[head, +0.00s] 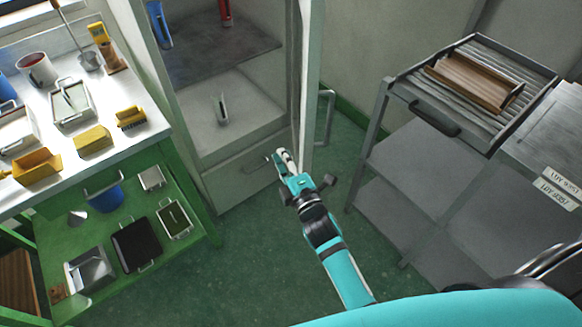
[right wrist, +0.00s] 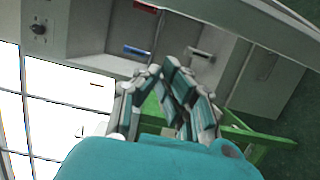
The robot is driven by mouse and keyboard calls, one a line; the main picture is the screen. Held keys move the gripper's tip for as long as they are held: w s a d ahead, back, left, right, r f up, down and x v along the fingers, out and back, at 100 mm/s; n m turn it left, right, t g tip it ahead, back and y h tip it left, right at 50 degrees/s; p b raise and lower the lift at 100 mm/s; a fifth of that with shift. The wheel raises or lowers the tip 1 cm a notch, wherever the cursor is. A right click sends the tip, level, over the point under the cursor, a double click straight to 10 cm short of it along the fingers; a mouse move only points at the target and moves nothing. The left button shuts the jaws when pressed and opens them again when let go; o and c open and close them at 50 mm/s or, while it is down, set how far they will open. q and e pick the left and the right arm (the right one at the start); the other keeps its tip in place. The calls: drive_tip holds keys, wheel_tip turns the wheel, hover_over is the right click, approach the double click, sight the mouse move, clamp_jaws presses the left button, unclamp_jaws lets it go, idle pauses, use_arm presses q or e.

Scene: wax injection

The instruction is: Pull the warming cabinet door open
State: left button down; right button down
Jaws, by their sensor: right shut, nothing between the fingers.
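The warming cabinet (head: 238,178) stands at the back centre, and I see into its interior. Its door (head: 310,60) stands open, swung out toward me and seen nearly edge-on, with the handle (head: 326,117) on its right-hand face. My right gripper (head: 279,160) is shut and empty, at the inner side of the door near its lower edge, in front of the opening. I cannot tell whether it touches the door. In the right wrist view its fingers (right wrist: 166,72) are together, with the cabinet interior (right wrist: 180,20) beyond. My left gripper is not in view.
Blue (head: 159,24) and red (head: 225,9) items and a small pale one (head: 222,110) are inside the cabinet. A green workbench (head: 190,190) with tools and trays is at left. A grey rack (head: 400,160) with a tray drawer is at right. Green floor between is clear.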

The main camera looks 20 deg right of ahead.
drive_tip(key=w+d, duration=0.1)
drive_tip(key=w+d+p, duration=0.1)
drive_tip(key=d, duration=0.1)
drive_tip(key=shift+d, duration=0.3)
